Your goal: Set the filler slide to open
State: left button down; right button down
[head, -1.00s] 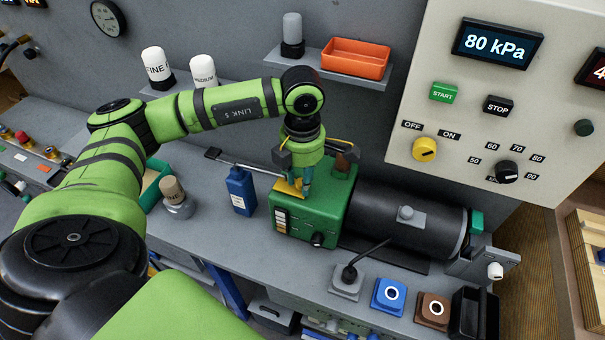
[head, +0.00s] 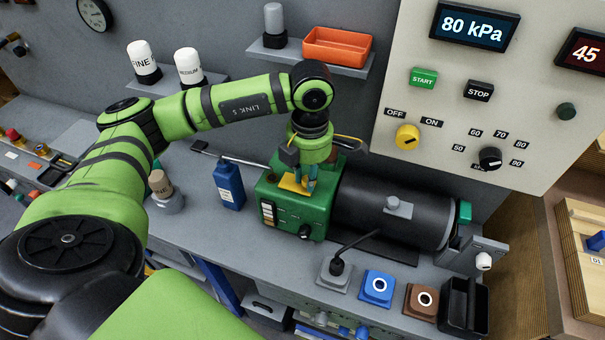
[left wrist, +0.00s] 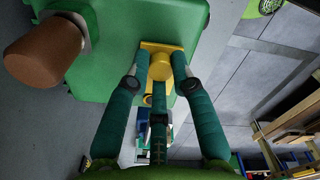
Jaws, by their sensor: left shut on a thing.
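The filler slide is a yellow piece with a round knob (left wrist: 160,66) on top of the green machine (head: 285,205). In the head view its yellow plate (head: 293,184) shows just under the fingers. My left gripper (head: 308,185) reaches down from above and is shut on the yellow knob. In the left wrist view its teal fingers (left wrist: 158,92) stand on both sides of the knob. The fingers partly hide the slide in the head view, and I cannot read any mark for its position. My right gripper is not in view.
A brown-capped part (left wrist: 45,48) rises from the machine close to my left gripper. A black cylinder (head: 390,212) adjoins the machine at right. A blue bottle (head: 229,186) stands to its left. Blue (head: 376,287) and brown (head: 421,300) button boxes sit in front.

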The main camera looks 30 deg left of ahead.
pick_arm(q)
jog(key=shift+d+r, duration=0.1)
jog(key=c, duration=1.3)
grip_release()
jog(key=shift+a, duration=0.25)
jog(key=shift+c, duration=0.2)
jog(key=shift+d, duration=0.15)
notch_tip(320, 180, up, 12)
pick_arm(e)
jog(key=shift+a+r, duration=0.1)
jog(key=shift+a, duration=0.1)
